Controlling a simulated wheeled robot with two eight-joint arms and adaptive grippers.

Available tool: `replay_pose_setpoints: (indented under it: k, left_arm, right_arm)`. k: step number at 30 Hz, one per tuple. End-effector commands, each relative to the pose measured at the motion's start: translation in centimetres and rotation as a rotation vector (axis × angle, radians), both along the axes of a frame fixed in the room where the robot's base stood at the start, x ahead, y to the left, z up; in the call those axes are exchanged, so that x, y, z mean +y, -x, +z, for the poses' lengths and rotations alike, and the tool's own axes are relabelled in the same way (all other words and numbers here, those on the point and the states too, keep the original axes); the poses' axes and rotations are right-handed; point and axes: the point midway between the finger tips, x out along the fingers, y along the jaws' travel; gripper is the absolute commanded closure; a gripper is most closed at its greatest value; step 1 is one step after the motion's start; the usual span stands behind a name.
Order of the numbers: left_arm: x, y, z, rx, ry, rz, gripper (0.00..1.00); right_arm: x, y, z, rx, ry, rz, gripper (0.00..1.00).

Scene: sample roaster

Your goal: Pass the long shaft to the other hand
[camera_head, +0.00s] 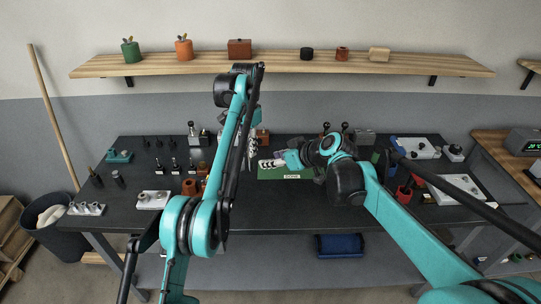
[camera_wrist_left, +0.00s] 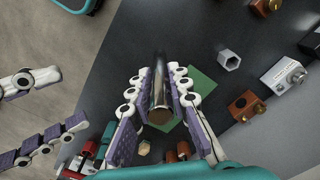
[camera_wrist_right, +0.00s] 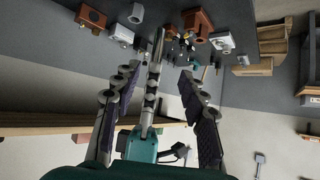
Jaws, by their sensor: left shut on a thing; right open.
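The long shaft (camera_wrist_left: 160,88) is a shiny metal rod with a brownish end face. My left gripper (camera_wrist_left: 160,98) is shut on it, with a finger pad along each side. In the head view my left gripper (camera_head: 251,138) hangs over the middle of the table, and I cannot make out the shaft there. My right gripper (camera_head: 270,162) is just to its right, open and pointing left. In the right wrist view the right gripper's fingers (camera_wrist_right: 156,92) stand apart, with parts of my left gripper showing between them. I see no contact between the right fingers and the shaft.
A green mat (camera_head: 297,176) marked DONE lies on the dark table (camera_head: 270,215) below the grippers. Small parts and fixtures, such as a white block (camera_head: 153,200) and a grey tray (camera_head: 461,187), stand on both sides. A wooden shelf (camera_head: 270,65) runs along the wall behind.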

Motion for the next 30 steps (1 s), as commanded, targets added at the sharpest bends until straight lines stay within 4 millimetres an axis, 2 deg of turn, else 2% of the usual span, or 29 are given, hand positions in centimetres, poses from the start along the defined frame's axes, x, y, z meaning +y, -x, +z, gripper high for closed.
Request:
replay_pose_setpoints:
  k: [3,8,21,30]
  left_arm:
    - [0.0,0.0,0.1,0.000,0.000,0.000,1.00]
    - [0.0,0.0,0.1,0.000,0.000,0.000,1.00]
    - [0.0,0.0,0.1,0.000,0.000,0.000,1.00]
    - [0.0,0.0,0.1,0.000,0.000,0.000,1.00]
  right_arm:
    - [0.7,-1.4,0.0,-0.025,-0.008,0.028,0.57]
    - [1.6,-2.5,-0.5,-0.035,-0.012,0.041,0.57]
    - [6.3,-7.0,-5.0,-0.035,-0.010,0.040,0.57]
    - [7.9,-8.7,-6.7,-0.034,-0.010,0.038,0.57]
